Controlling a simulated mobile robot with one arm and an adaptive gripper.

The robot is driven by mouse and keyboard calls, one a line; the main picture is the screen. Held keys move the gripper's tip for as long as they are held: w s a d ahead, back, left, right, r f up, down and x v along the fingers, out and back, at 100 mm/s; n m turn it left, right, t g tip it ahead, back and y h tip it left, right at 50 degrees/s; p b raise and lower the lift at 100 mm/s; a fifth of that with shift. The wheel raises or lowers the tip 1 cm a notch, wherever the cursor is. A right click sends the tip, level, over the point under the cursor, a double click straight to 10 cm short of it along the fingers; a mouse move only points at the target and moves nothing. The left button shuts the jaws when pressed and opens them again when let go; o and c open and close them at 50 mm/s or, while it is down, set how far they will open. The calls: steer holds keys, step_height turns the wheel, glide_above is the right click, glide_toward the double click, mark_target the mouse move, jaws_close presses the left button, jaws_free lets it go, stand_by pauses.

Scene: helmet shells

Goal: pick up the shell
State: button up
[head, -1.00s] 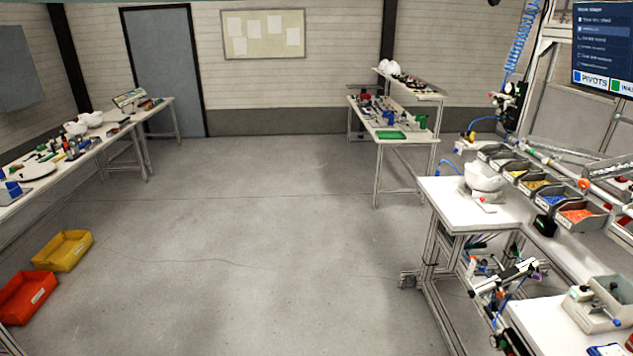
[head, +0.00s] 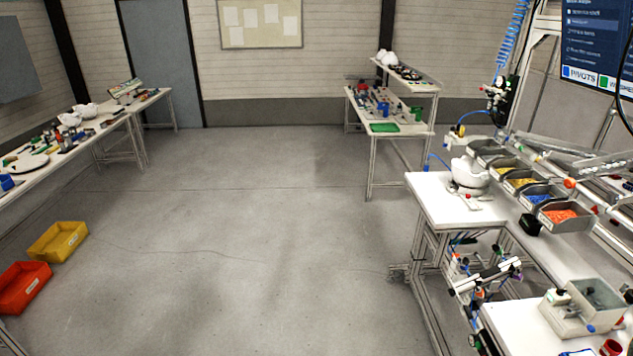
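A white helmet shell (head: 469,174) sits on a small stand on the white workbench (head: 432,197) at the right. White rounded shells (head: 386,57) also show on the upper shelf of the far table at the back. More white rounded shells (head: 86,110) sit on the long table at the left. I cannot tell which shell the task means. My gripper does not show in this view.
Parts bins (head: 562,217) and a grey box (head: 588,305) line the right bench. Yellow (head: 58,241) and red (head: 22,287) bins lie on the floor at left. The grey floor (head: 230,240) in the middle is clear.

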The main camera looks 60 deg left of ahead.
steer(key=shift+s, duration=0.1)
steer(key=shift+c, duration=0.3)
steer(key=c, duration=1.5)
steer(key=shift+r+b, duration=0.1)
steer(key=shift+b, duration=0.25)
